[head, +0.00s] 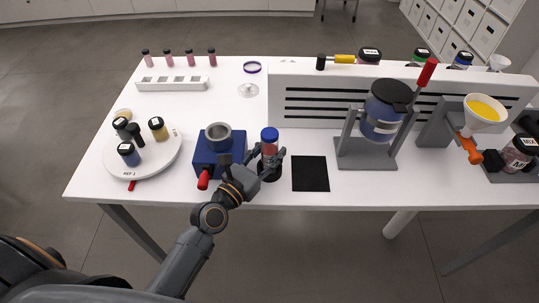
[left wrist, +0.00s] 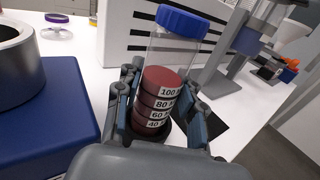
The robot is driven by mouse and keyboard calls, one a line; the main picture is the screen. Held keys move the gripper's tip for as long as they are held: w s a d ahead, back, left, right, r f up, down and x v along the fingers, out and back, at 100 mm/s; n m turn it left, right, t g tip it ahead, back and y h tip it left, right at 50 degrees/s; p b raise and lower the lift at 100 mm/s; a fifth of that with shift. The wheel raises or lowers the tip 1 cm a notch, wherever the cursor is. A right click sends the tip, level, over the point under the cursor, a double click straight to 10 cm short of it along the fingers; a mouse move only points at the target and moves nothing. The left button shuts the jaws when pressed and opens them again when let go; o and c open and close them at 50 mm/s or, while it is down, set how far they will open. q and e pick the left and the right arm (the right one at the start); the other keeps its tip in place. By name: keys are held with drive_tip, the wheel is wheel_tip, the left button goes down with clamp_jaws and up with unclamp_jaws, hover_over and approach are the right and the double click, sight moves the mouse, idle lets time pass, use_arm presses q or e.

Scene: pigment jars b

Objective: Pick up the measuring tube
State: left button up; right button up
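The measuring tube (head: 269,149) is a clear upright cylinder with a blue cap and dark red contents. It stands in a dark round base (head: 270,174) near the table's front edge. In the left wrist view the tube (left wrist: 164,80) shows stacked labels reading 100, 80, 60 and 40. My left gripper (head: 267,158) has one finger on each side of the tube's lower half. In the left wrist view the fingers (left wrist: 163,88) lie close against it and look shut on it. The base is partly hidden by the fingers. My right gripper is not in view.
A blue box (head: 207,160) with a metal cup (head: 218,136) stands just left of the tube. A black mat (head: 310,174) lies to its right. A slotted white panel (head: 330,100) rises behind. A round white tray (head: 150,163) with several jars is at the left.

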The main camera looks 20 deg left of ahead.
use_arm(q)
clamp_jaws()
